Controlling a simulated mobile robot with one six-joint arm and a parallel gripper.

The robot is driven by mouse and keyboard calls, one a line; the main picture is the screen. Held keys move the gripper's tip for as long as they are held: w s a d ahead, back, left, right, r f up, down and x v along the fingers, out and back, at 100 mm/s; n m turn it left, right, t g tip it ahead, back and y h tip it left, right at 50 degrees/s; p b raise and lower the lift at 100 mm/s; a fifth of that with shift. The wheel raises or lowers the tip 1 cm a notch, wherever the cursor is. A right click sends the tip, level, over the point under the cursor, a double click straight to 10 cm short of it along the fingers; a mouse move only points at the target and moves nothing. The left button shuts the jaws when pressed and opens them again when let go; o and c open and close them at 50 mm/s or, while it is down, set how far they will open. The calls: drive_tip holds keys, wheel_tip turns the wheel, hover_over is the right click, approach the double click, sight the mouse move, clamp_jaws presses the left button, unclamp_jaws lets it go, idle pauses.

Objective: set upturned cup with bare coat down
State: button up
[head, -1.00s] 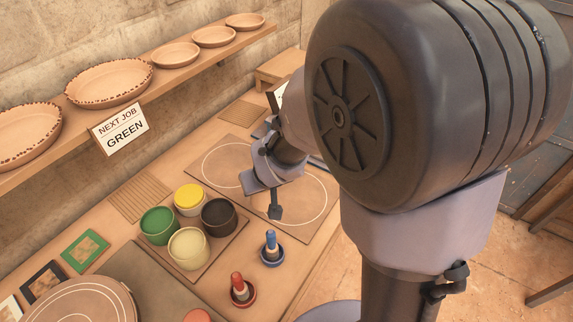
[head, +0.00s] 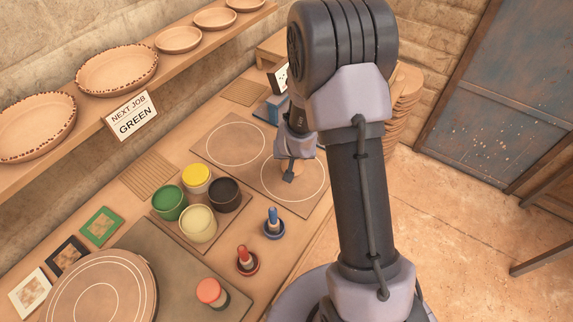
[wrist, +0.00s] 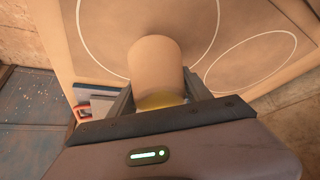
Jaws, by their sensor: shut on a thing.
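My gripper (wrist: 160,100) is shut on a plain clay-coloured cup (wrist: 155,65). In the wrist view the cup's outer part is bare, with a yellow band close to the jaws. The cup's mouth cannot be made out. In the head view my gripper (head: 289,170) is over the right ring of a brown board (head: 250,172) with two white rings. My arm and gripper mostly hide the cup there. In the wrist view the cup overlaps one ring of the board (wrist: 210,90); whether it touches the board cannot be told.
Green (head: 169,202), yellow (head: 197,178), black (head: 223,193) and cream (head: 199,223) pots stand left of the board. Blue (head: 273,223) and red (head: 245,260) handled tools stand in front. A shelf sign (head: 133,117) reads "NEXT JOB GREEN". The board's left ring is clear.

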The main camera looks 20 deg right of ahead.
wheel_tip(320, 180, down, 4)
drive_tip(key=shift+s+r+b, duration=0.1)
drive_tip(key=shift+r+b, duration=0.15)
drive_tip(key=shift+b, duration=0.55)
drive_tip(key=shift+r, duration=0.1)
clamp_jaws()
drive_tip(key=shift+f, duration=0.2)
drive_tip(key=o, duration=1.6)
unclamp_jaws()
